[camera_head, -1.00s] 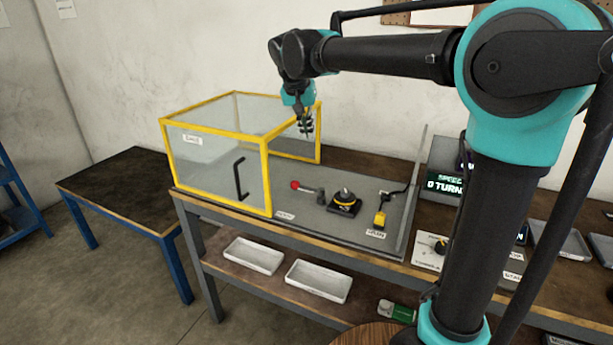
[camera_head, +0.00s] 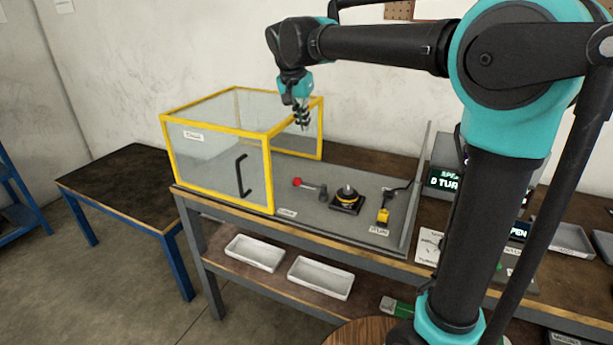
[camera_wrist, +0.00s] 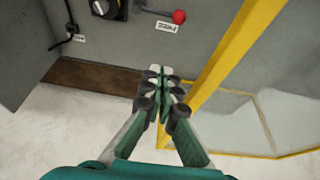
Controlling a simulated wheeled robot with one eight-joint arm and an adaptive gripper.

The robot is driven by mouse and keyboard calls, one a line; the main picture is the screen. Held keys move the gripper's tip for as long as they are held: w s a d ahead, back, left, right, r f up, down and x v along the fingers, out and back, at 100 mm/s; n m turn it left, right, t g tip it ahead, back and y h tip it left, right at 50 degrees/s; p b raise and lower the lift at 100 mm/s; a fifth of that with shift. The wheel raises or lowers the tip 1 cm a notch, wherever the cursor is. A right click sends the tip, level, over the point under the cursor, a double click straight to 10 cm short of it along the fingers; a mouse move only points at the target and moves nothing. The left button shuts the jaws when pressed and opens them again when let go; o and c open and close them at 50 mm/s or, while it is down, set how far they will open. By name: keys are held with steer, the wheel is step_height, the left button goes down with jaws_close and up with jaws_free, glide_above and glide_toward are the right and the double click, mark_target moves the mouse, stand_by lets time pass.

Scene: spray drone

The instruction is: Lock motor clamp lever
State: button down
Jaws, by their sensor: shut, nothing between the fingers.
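The clamp lever with a red ball knob (camera_head: 297,182) lies on the grey bench plate just right of the yellow-framed enclosure, its rod reaching right to a small dark post (camera_head: 322,193). The round dark motor mount with a yellow ring (camera_head: 346,199) sits to the right of the lever. My gripper (camera_head: 303,124) is shut and empty, pointing down above and behind the lever. In the wrist view my gripper (camera_wrist: 160,75) shows shut fingertips, with the red knob (camera_wrist: 179,17) beyond them near the top edge and the motor mount (camera_wrist: 104,8) partly cut off.
The clear enclosure's yellow frame (camera_head: 267,170) stands close to the left of my gripper. A yellow cabled device (camera_head: 383,215) lies right of the mount, before an upright grey panel (camera_head: 417,190). White trays (camera_head: 320,277) sit on the lower shelf.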

mark_target(309, 185)
steer(key=shift+f, duration=0.1)
steer(key=x, duration=1.9)
steer(key=shift+w+f, duration=0.15)
steer(key=shift+f, duration=0.15)
steer(key=shift+s+a+f, duration=0.15)
steer(key=shift+s, duration=0.4)
steer(key=shift+s+a+f, duration=0.15)
steer(key=shift+s+a, duration=0.05)
steer(key=shift+s, duration=0.4)
steer(key=shift+s+a+f, duration=0.2)
steer(key=shift+s+a, duration=0.05)
steer(key=shift+s, duration=0.45)
